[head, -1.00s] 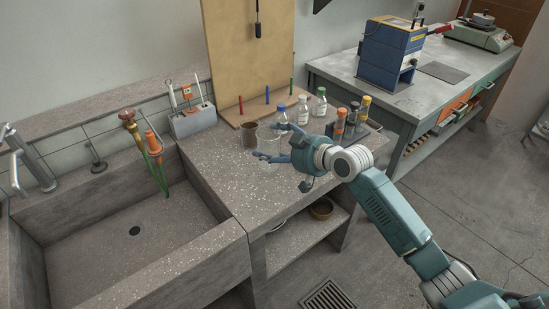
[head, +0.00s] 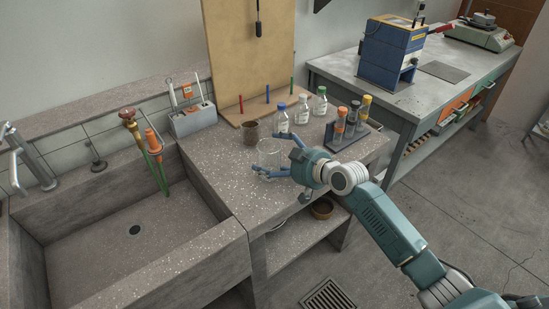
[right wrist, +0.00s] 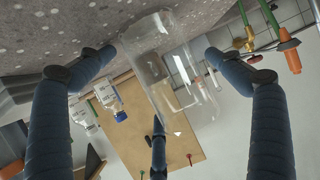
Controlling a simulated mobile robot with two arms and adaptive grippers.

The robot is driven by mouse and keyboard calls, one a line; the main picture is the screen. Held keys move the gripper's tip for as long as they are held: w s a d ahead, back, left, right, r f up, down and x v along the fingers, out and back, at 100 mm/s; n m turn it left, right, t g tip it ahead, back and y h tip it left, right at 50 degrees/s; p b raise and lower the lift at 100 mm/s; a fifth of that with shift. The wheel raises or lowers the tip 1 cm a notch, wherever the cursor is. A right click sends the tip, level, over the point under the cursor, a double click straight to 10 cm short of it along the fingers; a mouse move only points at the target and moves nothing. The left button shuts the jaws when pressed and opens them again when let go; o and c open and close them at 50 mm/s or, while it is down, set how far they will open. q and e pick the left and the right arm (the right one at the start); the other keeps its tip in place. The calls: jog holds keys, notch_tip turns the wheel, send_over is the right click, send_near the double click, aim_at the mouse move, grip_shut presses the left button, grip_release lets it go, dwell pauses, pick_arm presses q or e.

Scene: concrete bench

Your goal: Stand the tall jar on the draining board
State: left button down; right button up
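The tall jar (head: 268,160) is clear glass and stands upright on the speckled concrete top beside the sink. In the right wrist view the jar (right wrist: 165,60) shows between my spread fingers. My right gripper (head: 262,160) is open, low over the top, with its fingers around the jar's sides; a gap shows at the left finger, and I cannot tell whether any finger touches. I cannot tell for sure which surface is the draining board; the speckled top (head: 225,160) lies directly beside the sink. My left gripper is not in view.
A brown-filled beaker (head: 251,133) stands just behind the jar. Bottles (head: 282,118) and a rack of capped tubes (head: 347,128) stand further right. A wooden board with coloured pegs (head: 235,60) leans at the back. The sink (head: 120,250) is left, with hoses at its edge.

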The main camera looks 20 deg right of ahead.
jog(key=shift+r, duration=0.25)
jog(key=shift+s+d, duration=0.2)
jog(key=shift+s, duration=0.1)
jog(key=v, duration=1.1)
jog(key=shift+s, duration=0.1)
